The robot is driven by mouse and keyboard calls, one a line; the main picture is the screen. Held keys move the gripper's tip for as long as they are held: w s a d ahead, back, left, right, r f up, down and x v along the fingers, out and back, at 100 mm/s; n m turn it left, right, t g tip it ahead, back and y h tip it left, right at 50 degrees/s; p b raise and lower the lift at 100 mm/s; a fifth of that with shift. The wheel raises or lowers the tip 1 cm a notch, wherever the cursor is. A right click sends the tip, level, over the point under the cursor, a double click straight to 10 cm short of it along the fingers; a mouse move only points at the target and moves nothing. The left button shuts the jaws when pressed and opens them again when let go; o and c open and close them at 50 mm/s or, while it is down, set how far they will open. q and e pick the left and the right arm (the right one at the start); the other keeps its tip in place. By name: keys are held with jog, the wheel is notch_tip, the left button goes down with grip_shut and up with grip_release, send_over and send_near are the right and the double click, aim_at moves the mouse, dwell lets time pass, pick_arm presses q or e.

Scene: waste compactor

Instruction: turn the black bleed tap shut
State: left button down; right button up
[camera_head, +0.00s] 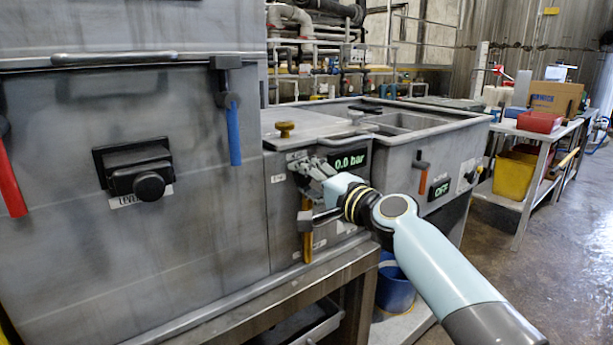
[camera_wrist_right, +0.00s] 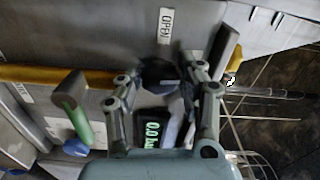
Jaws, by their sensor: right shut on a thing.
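My right gripper (camera_head: 303,166) is at the front panel of the grey machine, just left of the pressure display (camera_head: 350,161), which reads 0.0 bar. In the right wrist view, its two fingers (camera_wrist_right: 160,78) are closed on either side of a dark, rounded tap (camera_wrist_right: 158,70), which I take to be the black bleed tap. A white label reading OPEN (camera_wrist_right: 166,26) is beside it. The display also shows between the fingers in the wrist view (camera_wrist_right: 152,130). In the head view the fingers hide most of the tap. My left gripper is in neither view.
A yellow-orange handle (camera_head: 307,232) hangs just below my right gripper. A brass knob (camera_head: 285,129) stands on top of the machine. A blue lever (camera_head: 234,132) and a black knob (camera_head: 149,185) are on the large panel at left.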

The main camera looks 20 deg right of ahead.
jog(key=shift+m, duration=0.8)
jog(key=shift+f, duration=0.1)
jog(key=o, duration=1.2)
jog(key=shift+c, duration=0.2)
jog(key=shift+s+d, duration=0.1)
jog(key=shift+s, duration=0.1)
jog(key=v, duration=1.1)
jog(key=shift+s, duration=0.3)
